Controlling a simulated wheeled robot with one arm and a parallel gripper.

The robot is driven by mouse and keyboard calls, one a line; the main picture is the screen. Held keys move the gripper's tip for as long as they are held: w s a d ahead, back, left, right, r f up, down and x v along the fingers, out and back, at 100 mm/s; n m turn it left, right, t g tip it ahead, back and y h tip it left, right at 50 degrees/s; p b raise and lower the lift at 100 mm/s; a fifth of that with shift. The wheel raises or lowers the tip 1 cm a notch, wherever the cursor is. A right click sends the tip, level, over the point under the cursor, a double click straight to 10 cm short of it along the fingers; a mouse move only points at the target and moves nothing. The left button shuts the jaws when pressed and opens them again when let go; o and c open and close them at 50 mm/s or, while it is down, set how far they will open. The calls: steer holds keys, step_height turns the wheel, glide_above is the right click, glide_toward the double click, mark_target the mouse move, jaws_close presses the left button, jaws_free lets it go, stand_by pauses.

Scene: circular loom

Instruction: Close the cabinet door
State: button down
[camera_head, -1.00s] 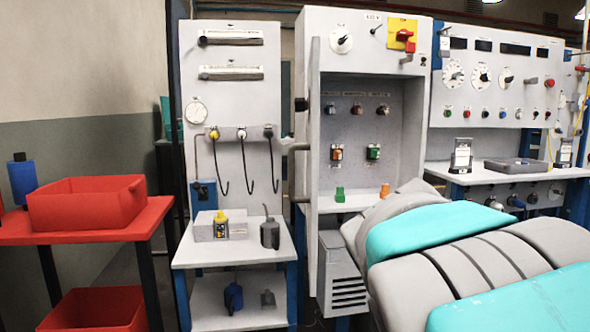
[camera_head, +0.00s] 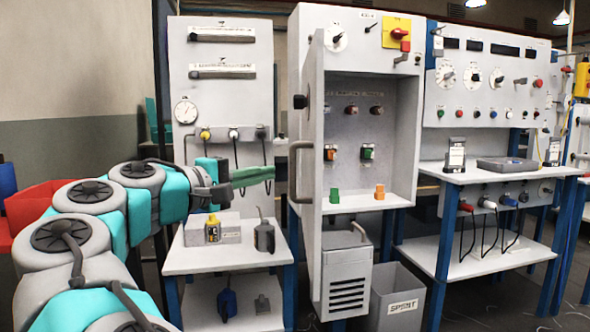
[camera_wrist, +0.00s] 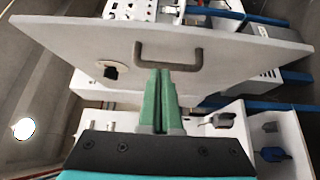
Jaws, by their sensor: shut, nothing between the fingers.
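The cabinet door (camera_head: 312,190) is a tall grey panel hinged on the left side of the open cabinet (camera_head: 372,120). It stands open, swung out toward me, with its edge facing the head camera. Its bracket handle (camera_head: 293,172) sticks out to the left. In the wrist view the door (camera_wrist: 240,45) spans the top, with the handle (camera_wrist: 168,47) just ahead of the fingertips. My gripper (camera_head: 272,174) has green fingers pressed together and empty, left of the handle. It also shows in the wrist view (camera_wrist: 162,72). I cannot tell whether it touches the door.
A grey bin (camera_head: 398,300) sits under the cabinet. A workbench (camera_head: 440,172) stands to the right. Red bins are at far left.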

glide_toward(312, 164)
steer(key=x, duration=0.5)
steer(key=shift+d+r+p, duration=0.1)
steer(key=shift+d+p, duration=0.15)
steer(key=shift+p, duration=0.1)
steer(key=shift+d, duration=0.1)
